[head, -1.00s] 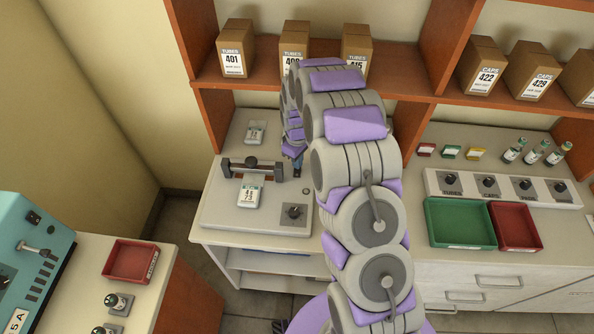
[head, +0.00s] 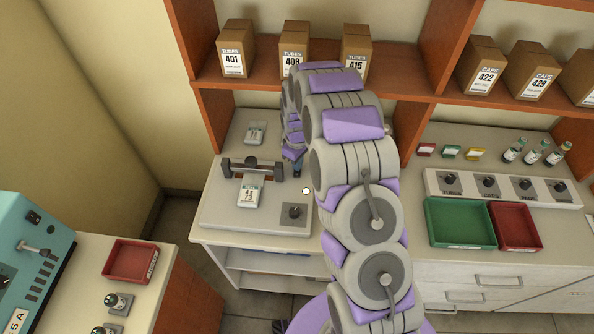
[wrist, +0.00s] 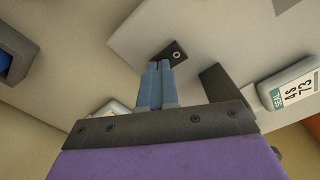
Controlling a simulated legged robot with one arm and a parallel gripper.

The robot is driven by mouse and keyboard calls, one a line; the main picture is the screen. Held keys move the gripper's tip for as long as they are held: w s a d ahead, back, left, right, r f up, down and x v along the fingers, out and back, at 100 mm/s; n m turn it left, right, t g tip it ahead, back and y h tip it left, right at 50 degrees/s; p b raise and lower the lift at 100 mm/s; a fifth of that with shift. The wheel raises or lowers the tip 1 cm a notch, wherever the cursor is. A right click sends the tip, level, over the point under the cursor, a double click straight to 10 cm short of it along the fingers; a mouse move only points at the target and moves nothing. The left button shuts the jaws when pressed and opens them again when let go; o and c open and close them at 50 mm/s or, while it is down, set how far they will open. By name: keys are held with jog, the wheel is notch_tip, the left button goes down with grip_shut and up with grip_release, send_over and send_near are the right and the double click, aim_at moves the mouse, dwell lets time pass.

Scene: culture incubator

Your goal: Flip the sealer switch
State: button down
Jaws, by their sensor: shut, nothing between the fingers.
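The sealer (head: 222,215) is a pale flat unit on the left bench, with a dark raised bar (head: 250,165) across its back. A labelled white pouch (head: 248,195) lies in front of the bar. The sealer switch (head: 294,212) is a dark square plate with a small knob at the front right; it also shows in the wrist view (wrist: 177,54). My gripper (head: 299,168) is behind the switch in the head view, partly hidden by my arm. In the wrist view its blue fingers (wrist: 160,66) are shut and empty, their tips overlapping the switch plate. Contact cannot be told.
Several brown boxes (head: 234,48) stand on the shelf above. To the right are a strip of switches (head: 503,187), a green tray (head: 460,223), a red tray (head: 516,226) and small bottles (head: 533,152). A teal machine (head: 30,240) and another red tray (head: 130,261) are at lower left.

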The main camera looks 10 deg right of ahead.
jog(key=shift+r+p, duration=0.6)
jog(key=shift+r, duration=1.2)
jog(key=shift+r+p, duration=0.45)
jog(key=shift+r, duration=1.2)
jog(key=s+r+m+b, duration=0.1)
jog(key=s+r+m, duration=0.3)
jog(key=s+r, duration=1.25)
jog(key=s+r+m+g+b, duration=0.1)
jog(key=s+m, duration=0.3)
jog(key=s, duration=2.1)
jog(key=shift+s+r+g, duration=0.35)
jog(key=shift+r+g, duration=0.05)
jog(key=shift+r, duration=0.3)
